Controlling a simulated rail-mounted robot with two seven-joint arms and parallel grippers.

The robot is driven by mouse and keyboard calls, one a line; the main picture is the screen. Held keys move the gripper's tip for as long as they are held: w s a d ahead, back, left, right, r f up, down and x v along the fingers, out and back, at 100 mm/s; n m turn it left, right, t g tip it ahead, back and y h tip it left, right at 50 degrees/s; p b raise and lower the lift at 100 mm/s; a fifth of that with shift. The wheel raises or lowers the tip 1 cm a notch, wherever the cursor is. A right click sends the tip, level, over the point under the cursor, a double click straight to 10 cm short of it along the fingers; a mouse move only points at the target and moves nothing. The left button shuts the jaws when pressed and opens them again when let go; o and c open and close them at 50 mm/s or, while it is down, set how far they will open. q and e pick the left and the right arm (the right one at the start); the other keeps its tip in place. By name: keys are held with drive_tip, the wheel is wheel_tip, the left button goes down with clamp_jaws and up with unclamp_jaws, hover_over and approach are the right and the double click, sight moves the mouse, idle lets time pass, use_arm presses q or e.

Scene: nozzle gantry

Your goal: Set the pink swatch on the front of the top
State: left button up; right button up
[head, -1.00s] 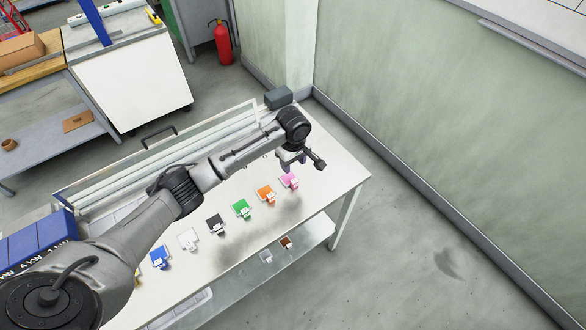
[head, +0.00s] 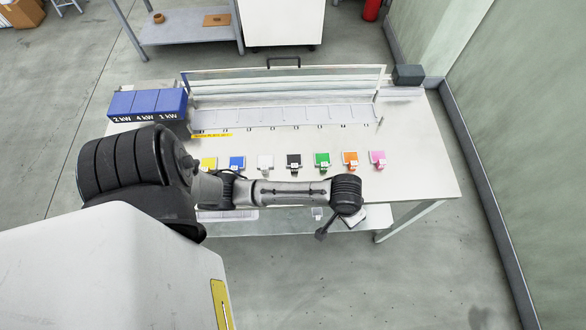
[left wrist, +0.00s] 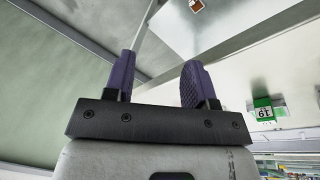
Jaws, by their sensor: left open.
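The pink swatch (head: 377,157) lies on the white table top (head: 425,165), at the right end of a row of coloured swatches. A small pale tag shows at its front edge. My left gripper (head: 322,234) hangs in front of the table's front edge, nearer to me and left of the pink swatch, apart from it. In the left wrist view the two purple fingers (left wrist: 152,82) stand apart with nothing between them. The pink swatch does not show in that view. My right gripper is not in view.
Orange (head: 350,158), green (head: 322,159), black (head: 294,160), white (head: 265,161), blue (head: 237,162) and yellow (head: 208,163) swatches share the row. A lower shelf (head: 270,227) lies under the top.

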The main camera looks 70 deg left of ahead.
use_arm(q)
drive_tip(key=s+r+m+t, duration=0.1)
drive_tip(key=s+m, duration=0.1)
drive_tip(key=s, duration=0.6)
drive_tip(key=s+r+m+y, duration=0.1)
drive_tip(key=s+r+m, duration=0.1)
drive_tip(key=s, duration=0.6)
drive_tip(key=shift+a+r+m+t, duration=0.3)
drive_tip(key=shift+a+m+t, duration=0.1)
drive_tip(key=shift+m, duration=0.4)
wheel_tip(320, 180, up, 23)
drive_tip(key=p, duration=2.3)
drive_tip(key=shift+w+r, duration=0.1)
